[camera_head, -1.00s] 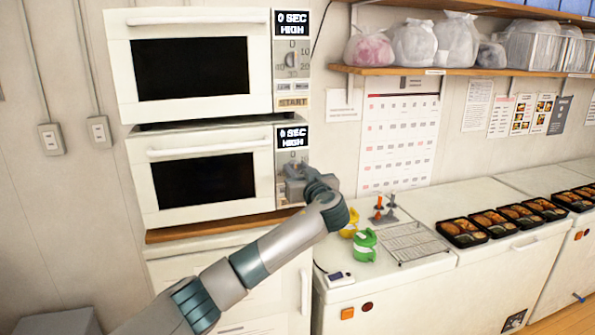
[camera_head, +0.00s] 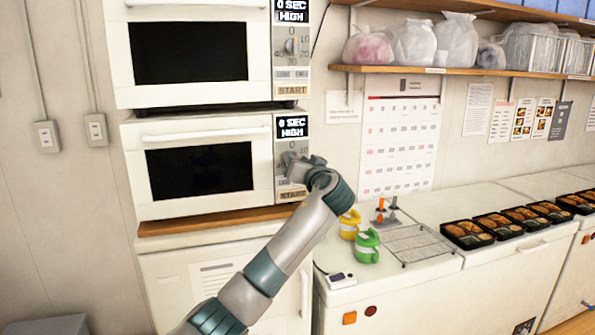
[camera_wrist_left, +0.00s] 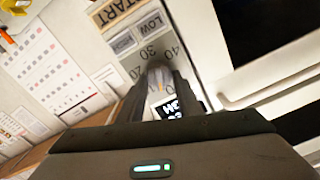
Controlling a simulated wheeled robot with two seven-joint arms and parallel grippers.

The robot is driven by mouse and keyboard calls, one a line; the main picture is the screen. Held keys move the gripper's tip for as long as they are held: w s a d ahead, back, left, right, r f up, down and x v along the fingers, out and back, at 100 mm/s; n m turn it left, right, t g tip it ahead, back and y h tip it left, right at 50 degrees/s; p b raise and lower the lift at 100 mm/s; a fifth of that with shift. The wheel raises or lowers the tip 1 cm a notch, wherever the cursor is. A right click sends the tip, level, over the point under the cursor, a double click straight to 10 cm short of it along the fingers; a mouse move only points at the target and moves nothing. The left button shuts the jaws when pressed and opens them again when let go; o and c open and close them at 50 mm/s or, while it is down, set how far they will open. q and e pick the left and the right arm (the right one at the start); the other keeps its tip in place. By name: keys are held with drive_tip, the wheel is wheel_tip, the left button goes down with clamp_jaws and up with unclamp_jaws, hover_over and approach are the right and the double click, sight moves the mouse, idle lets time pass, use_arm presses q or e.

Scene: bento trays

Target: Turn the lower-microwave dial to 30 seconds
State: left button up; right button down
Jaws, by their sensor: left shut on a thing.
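The lower microwave (camera_head: 128,160) is white with a dark door window. Its display (camera_head: 292,127) reads 0 SEC and HIGH. My left gripper (camera_head: 294,166) is at its control panel, below the display and above the START button (camera_head: 293,195). The gripper hides the dial in the head view. In the left wrist view, the dial (camera_wrist_left: 158,77) sits between the fingers of my left gripper (camera_wrist_left: 158,83), which are shut on it. The numbers 30 and 40 show beside the dial there. My right gripper is not in view.
An upper microwave (camera_head: 120,55) stands above, also reading 0 SEC and HIGH. Yellow (camera_head: 348,222) and green (camera_head: 366,245) mugs and a wire rack (camera_head: 415,244) are on the counter to the right. Several bento trays (camera_head: 467,233) lie farther right.

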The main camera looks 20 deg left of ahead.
use_arm(q)
drive_tip(key=shift+f+m+p, duration=0.25)
drive_tip(key=shift+m+p, duration=1.55)
drive_tip(key=shift+m, duration=3.5)
drive_tip(key=shift+f+m+p, duration=0.3)
drive_tip(key=shift+m+p, duration=1.45)
drive_tip(key=shift+m, duration=3.55)
drive_tip(key=shift+f+m+p, duration=0.25)
drive_tip(key=shift+m+p, duration=1.55)
drive_tip(key=shift+m, duration=3.5)
